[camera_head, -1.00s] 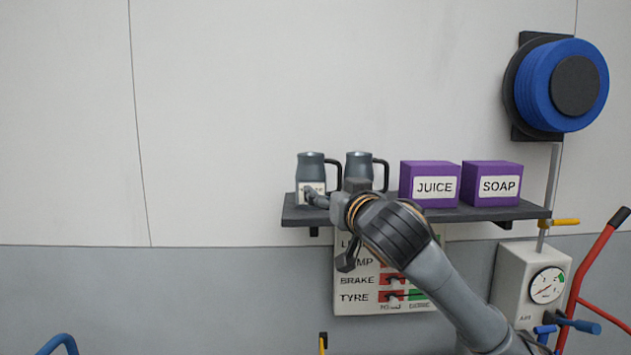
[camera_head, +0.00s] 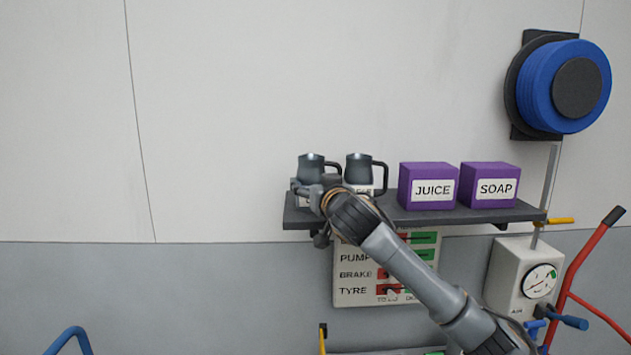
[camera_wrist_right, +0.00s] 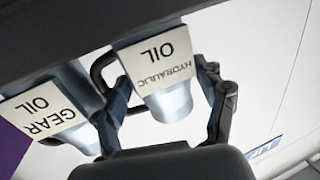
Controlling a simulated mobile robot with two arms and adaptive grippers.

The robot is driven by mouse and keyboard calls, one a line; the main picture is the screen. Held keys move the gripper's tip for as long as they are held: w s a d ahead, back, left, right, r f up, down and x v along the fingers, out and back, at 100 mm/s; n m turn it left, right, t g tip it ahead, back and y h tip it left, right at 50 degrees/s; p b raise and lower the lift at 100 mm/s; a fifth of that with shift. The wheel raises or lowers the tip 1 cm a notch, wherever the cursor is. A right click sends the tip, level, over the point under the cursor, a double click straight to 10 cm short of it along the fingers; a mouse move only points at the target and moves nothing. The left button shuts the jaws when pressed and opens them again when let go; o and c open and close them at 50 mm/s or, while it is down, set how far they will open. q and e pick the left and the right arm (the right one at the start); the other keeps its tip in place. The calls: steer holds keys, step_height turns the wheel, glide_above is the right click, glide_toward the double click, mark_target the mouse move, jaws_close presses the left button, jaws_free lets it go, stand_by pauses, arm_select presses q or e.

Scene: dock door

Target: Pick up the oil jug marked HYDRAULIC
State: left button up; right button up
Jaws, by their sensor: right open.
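The grey oil jug marked HYDRAULIC (camera_head: 311,165) stands on the left end of the wall shelf; its label is mostly hidden in the head view. In the right wrist view the jug (camera_wrist_right: 168,101) appears upside down, its label readable. A similar jug marked GEAR OIL (camera_head: 359,167) stands just right of it; it also shows in the right wrist view (camera_wrist_right: 72,133). My right gripper (camera_head: 306,190) is open in front of the HYDRAULIC jug. In the right wrist view its fingers (camera_wrist_right: 165,78) are on either side of the jug, and I cannot tell whether they touch it. My left gripper is out of view.
The dark shelf (camera_head: 470,215) also bears purple boxes marked JUICE (camera_head: 428,186) and SOAP (camera_head: 490,184). A switch board (camera_head: 352,296) hangs below. A gauge box (camera_head: 513,268) and a red-framed hand truck (camera_head: 588,262) are at the right. The wall left of the shelf is clear.

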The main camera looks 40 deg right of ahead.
steer(key=shift+s, duration=0.1)
steer(key=c, duration=1)
steer(key=shift+r, duration=0.25)
